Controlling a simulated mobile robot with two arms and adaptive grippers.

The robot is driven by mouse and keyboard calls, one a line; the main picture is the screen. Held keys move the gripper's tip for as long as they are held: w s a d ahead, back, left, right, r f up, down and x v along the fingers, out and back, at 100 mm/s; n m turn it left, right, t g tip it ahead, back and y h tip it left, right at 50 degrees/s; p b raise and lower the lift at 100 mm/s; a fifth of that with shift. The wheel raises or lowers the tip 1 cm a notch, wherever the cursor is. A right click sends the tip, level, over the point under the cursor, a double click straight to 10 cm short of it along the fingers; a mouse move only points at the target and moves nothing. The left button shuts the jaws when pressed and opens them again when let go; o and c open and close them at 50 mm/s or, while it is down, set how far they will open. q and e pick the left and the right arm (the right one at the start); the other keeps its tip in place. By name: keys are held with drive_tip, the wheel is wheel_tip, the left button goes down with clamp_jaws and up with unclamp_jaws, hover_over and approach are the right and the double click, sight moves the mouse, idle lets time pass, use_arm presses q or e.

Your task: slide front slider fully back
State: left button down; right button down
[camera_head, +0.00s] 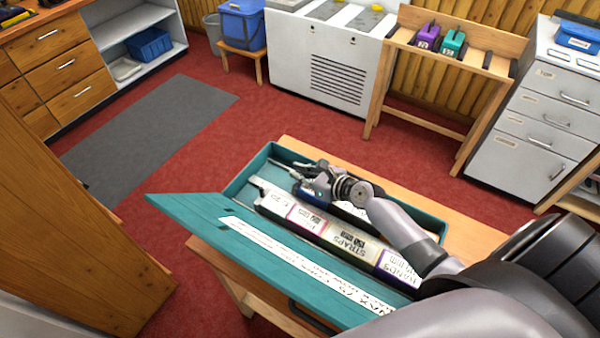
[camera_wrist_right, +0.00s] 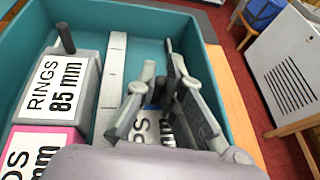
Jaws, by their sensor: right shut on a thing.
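The teal box (camera_head: 150,202) lies on a wooden bench, its long lid opened toward me. Inside, a near row of labelled blocks runs along it: a grey-white RINGS block (camera_wrist_right: 55,90) with a dark upright peg (camera_wrist_right: 66,38), then a STRAPS block (camera_head: 345,240). A pale divider strip (camera_wrist_right: 112,75) separates this row from the far lane. My right gripper (camera_head: 318,186) reaches into the far lane, shut on a blue-edged labelled block (camera_wrist_right: 152,125), whose label is partly hidden by the fingers. I cannot tell which part is the front slider. My left gripper is not in view.
The box's teal walls and the open lid border the lanes closely. Bare bench (camera_head: 330,152) shows behind the box. Red floor separates it from the white cabinet (camera_head: 325,60) and a wooden stand (camera_head: 405,90). A wooden panel (camera_head: 70,220) stands at left.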

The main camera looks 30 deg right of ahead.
drive_tip(key=p, duration=0.2)
approach(259, 154)
drive_tip(key=shift+w+d+f, duration=0.1)
drive_tip(key=shift+d+f, duration=0.2)
drive_tip(key=shift+f, duration=0.25)
drive_tip(key=shift+w+d+f, duration=0.1)
drive_tip(key=shift+d+f, duration=0.15)
drive_tip(key=shift+f, duration=0.3)
drive_tip(key=w+a, duration=0.2)
drive_tip(key=w, duration=0.1)
drive_tip(key=w+a, duration=0.1)
drive_tip(key=w, duration=0.1)
drive_tip(key=shift+f, duration=0.35)
drive_tip(key=shift+r, duration=0.15)
drive_tip(key=c, duration=1.7)
unclamp_jaws()
drive_tip(key=shift+w+a, duration=0.1)
drive_tip(key=shift+w, duration=0.05)
